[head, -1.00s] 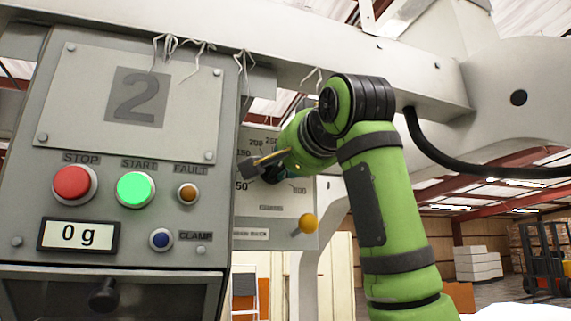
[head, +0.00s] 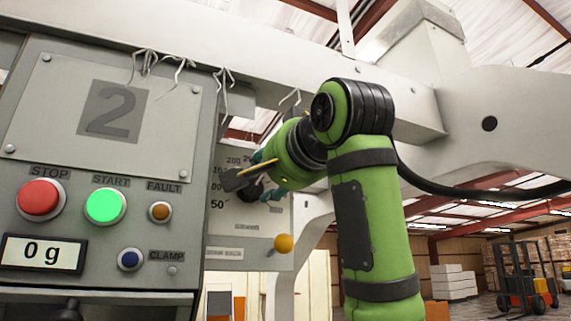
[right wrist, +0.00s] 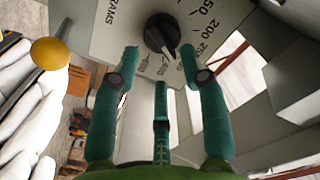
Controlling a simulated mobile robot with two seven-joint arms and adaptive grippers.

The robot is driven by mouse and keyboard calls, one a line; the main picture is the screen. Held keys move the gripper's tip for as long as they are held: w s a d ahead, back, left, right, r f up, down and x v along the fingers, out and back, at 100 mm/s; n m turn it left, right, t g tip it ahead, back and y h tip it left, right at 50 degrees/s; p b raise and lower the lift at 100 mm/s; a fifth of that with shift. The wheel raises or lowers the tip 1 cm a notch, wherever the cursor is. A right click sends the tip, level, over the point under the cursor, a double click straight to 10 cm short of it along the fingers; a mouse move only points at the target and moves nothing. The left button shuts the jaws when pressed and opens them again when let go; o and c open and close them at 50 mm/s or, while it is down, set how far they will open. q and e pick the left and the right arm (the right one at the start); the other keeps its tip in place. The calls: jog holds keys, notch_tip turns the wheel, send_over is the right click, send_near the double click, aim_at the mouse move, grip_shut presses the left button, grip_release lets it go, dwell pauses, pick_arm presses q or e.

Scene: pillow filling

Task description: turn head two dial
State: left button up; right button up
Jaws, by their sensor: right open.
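The head two dial is a round black knob (right wrist: 160,32) with a white pointer mark, on a pale scale plate (head: 229,222) with printed numbers. In the right wrist view its pointer end faces down and slightly right. My right gripper (right wrist: 160,58) is open, with teal fingertips spread at the knob's left and right and a third finger below it. I cannot tell whether any finger touches the knob. In the head view my right gripper (head: 265,190) is at the plate and hides most of the dial. My left gripper is not in view.
The grey panel marked 2 (head: 110,110) stands left of the plate, with a red STOP button (head: 40,199), a lit green START button (head: 104,206) and a display reading 0 g (head: 42,255). A yellow ball-ended lever (head: 283,243) is below the dial. A beam (head: 190,45) runs above.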

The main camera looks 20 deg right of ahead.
jog(key=s, duration=0.8)
jog(key=shift+s+d, duration=0.15)
jog(key=shift+s, duration=0.15)
